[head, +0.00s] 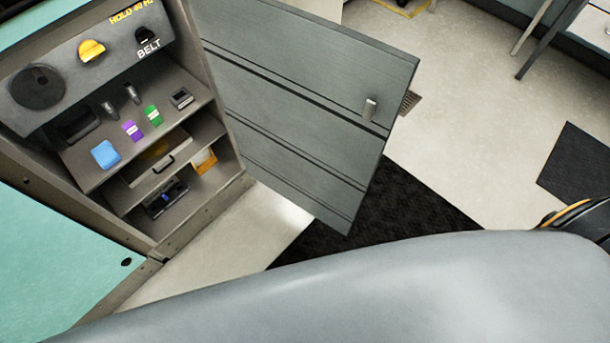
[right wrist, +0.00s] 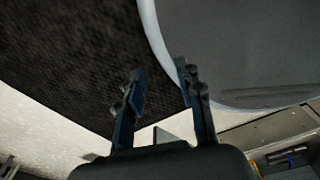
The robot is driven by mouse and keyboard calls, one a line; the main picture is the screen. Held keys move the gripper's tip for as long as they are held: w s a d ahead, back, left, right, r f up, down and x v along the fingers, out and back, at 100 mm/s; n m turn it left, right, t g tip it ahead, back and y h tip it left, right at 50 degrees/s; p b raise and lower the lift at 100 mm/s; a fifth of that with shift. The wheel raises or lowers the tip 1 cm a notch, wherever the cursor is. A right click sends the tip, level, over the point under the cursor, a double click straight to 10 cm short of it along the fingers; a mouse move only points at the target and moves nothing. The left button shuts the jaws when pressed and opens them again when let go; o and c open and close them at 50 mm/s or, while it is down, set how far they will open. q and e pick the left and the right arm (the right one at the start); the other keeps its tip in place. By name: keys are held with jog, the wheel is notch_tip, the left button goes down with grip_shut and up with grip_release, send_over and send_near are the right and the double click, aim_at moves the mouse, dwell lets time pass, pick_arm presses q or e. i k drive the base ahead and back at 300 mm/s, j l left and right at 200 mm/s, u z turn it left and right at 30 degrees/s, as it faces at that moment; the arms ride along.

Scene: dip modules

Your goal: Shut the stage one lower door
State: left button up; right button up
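The grey door (head: 300,90) stands wide open in the head view, swung out to the right of the cabinet (head: 200,180). My left gripper is in neither view.
The cabinet's open shelves hold a blue block (head: 105,154), a purple block (head: 133,130), a green block (head: 153,115) and a drawer. A dark mat (head: 400,205) lies below the door. A large grey curved surface, likely mine, fills the bottom.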

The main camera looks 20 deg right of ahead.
aim_at(295, 85)
jog(key=k+u, duration=0.1)
jog(key=u, duration=0.4)
jog(key=k+u, duration=0.15)
jog(key=u, duration=0.35)
jog(key=k+j+u, duration=0.1)
jog(key=u, duration=0.4)
jog(key=k+l+u, duration=0.1)
jog(key=l, duration=0.35)
jog(key=l+u, duration=0.1)
jog(key=l, duration=0.3)
jog(key=k+l+u, duration=0.15)
jog(key=l, duration=0.25)
jog(key=k+l+u, duration=0.1)
jog(key=l, duration=0.35)
jog(key=k+l+u, duration=0.1)
jog(key=l, duration=0.25)
jog(key=k+l, duration=0.15)
jog(key=l, duration=0.2)
jog(key=k+l, duration=0.15)
jog(key=l, duration=0.25)
jog(key=k+l, duration=0.15)
jog(key=l, duration=0.2)
jog(key=k+l, duration=0.2)
jog(key=l, duration=0.2)
